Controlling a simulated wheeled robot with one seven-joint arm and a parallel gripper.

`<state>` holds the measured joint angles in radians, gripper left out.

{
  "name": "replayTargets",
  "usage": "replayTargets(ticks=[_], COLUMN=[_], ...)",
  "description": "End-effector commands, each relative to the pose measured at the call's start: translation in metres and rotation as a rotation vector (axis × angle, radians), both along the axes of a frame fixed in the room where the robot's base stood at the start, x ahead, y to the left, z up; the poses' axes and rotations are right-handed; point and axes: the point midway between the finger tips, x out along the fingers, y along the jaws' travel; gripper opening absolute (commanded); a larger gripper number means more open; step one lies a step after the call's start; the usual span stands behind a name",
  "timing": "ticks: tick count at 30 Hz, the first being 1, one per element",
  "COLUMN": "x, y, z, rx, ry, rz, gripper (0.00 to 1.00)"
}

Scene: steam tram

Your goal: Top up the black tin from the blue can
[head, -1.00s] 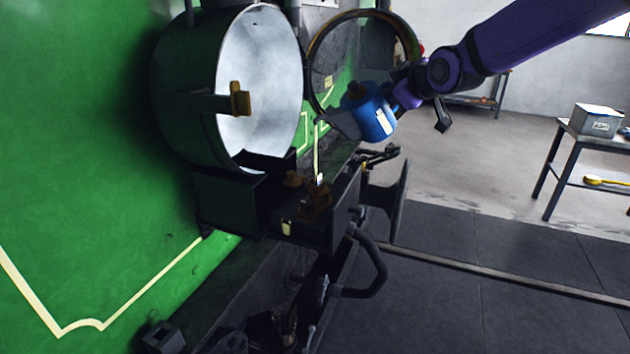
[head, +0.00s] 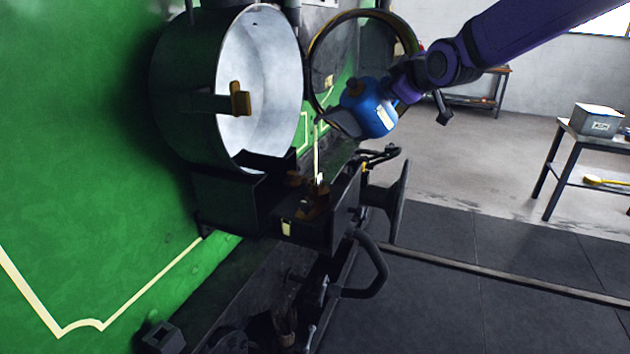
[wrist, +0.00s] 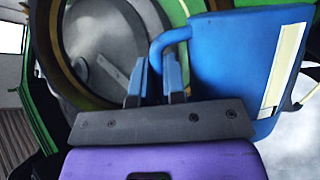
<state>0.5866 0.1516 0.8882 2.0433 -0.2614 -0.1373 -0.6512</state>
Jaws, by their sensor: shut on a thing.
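The blue can (head: 370,108) has a white label and a grey spout (head: 345,124) pointing left and down. It is tilted in the air in front of the round opening, above the dark ledge. My gripper (wrist: 154,78) is shut on the can's blue handle (wrist: 165,42), and the can's body fills the right of the wrist view. No flow from the spout can be made out. A black box-like holder (head: 305,228) with a pale yellow tag sits below the spout, with brown fittings at it. I cannot tell whether this is the black tin.
The open round smokebox (head: 258,80) and its ringed door (head: 318,60) stand behind and left of the can. A curved black pipe (head: 372,270) juts out below. A bench with a grey box (head: 596,120) is at right.

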Motion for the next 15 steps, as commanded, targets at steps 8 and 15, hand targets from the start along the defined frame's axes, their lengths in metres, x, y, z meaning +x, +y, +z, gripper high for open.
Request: replayTargets(ticks=[8,15], x=[0.0004,0.0015], y=[-0.0003,-0.0016], z=[-0.0008,-0.0083], rx=[0.005,0.037], ry=[0.002,0.020], rz=[-0.001,-0.001], gripper=[0.00,0.00])
